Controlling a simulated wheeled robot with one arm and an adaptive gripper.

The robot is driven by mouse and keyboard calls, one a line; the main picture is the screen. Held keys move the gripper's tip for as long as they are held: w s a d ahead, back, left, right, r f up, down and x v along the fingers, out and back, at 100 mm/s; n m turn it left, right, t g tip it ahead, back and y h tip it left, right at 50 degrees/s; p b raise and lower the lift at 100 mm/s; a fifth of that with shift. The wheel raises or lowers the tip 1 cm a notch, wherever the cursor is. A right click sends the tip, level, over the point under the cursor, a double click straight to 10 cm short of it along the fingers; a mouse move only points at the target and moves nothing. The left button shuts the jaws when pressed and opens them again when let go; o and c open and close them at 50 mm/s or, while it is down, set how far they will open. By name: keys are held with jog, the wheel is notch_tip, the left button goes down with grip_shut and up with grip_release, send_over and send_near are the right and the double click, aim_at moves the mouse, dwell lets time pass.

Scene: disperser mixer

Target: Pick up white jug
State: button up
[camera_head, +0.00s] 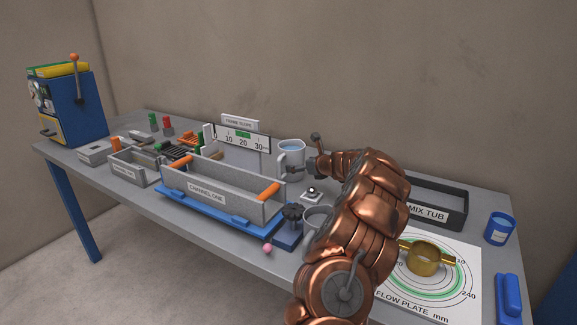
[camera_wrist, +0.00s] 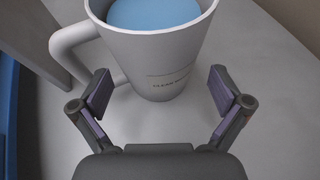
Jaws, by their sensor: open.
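The white jug (camera_head: 291,159) stands upright on the grey table behind the long grey trough, with blue liquid inside. It also shows in the wrist view (camera_wrist: 160,68), its handle at the left and small dark print on its front. My gripper (camera_wrist: 161,92) is open, with one finger to each side of the jug's lower front. The left finger is close to the handle's lower end; I cannot tell whether they touch. No hold on the jug shows.
The trough marked CHANNEL ONE (camera_head: 205,199) sits on a blue base left of my arm. A scale board (camera_head: 240,139) stands left of the jug. The black MIX TUB tray (camera_head: 432,214) and a brass piece (camera_head: 424,259) on a printed plate lie right.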

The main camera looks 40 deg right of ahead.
aim_at(293, 163)
jog(key=shift+x, duration=2.25)
jog(key=shift+a+r, duration=0.1)
jog(key=shift+r, duration=0.05)
jog(key=c, duration=1.1)
jog(key=shift+r+p, duration=0.65)
jog(key=shift+r, duration=4.4)
